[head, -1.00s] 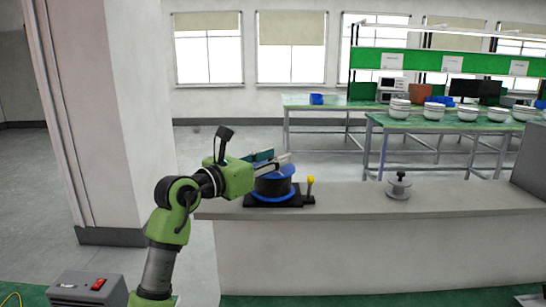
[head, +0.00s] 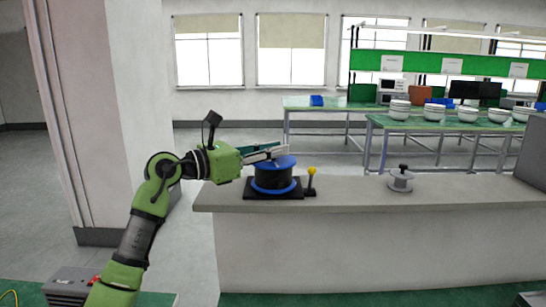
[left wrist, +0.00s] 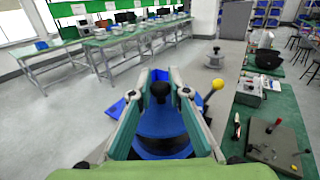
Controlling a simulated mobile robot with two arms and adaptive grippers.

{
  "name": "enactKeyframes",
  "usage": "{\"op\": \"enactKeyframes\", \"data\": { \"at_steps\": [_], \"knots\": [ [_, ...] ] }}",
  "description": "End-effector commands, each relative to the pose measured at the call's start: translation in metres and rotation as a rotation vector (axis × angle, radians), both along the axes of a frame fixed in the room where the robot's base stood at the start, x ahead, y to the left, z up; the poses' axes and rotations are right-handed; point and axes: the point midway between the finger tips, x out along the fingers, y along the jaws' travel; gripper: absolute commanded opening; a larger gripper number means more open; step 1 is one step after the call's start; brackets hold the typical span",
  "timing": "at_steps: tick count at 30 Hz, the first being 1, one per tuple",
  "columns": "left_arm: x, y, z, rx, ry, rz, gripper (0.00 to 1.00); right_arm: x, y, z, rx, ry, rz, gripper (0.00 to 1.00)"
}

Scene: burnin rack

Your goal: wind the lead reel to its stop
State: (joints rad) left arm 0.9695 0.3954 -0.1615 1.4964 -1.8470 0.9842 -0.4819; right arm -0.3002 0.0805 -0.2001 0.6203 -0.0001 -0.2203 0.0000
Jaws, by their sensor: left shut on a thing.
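The lead reel (head: 273,179) is a black drum with blue flanges on a dark base on the counter. In the left wrist view its blue top flange (left wrist: 158,122) lies below my fingers. A dark crank knob (left wrist: 161,92) stands up from the flange between the fingertips. My left gripper (head: 283,150) is over the reel's top and shut on the knob; in the left wrist view the gripper (left wrist: 160,88) has a finger on each side of it. A yellow-tipped lever (head: 311,171) stands upright at the base's right. My right gripper is not in view.
A grey spool (head: 401,181) with a dark knob stands farther right on the pale counter (head: 350,195). Green-topped tables with bowls (head: 399,109) stand behind, and a wall column (head: 135,110) rises at left.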

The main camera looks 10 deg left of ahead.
Motion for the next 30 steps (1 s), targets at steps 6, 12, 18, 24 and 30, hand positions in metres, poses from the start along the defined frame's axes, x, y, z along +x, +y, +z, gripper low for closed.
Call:
{"op": "enactKeyframes", "data": {
  "at_steps": [6, 12, 18, 24, 30],
  "knots": [
    [0.0014, 0.0011, -0.0036, 0.001, 0.009, -0.118, 0.00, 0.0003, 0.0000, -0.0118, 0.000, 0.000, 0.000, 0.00],
    [0.0006, 0.0011, -0.0026, 0.001, 0.007, -0.195, 0.00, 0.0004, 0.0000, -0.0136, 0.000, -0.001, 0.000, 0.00],
    [-0.0001, 0.0007, -0.0020, -0.001, 0.004, -0.211, 0.00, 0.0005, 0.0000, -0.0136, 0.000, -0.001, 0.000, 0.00],
    [-0.0002, 0.0008, -0.0020, -0.001, 0.004, -0.210, 0.19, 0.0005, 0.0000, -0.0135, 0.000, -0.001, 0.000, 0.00],
    [-0.0002, 0.0009, -0.0011, -0.002, 0.002, -0.209, 0.32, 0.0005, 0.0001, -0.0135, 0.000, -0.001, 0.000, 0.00]
  ]
}}
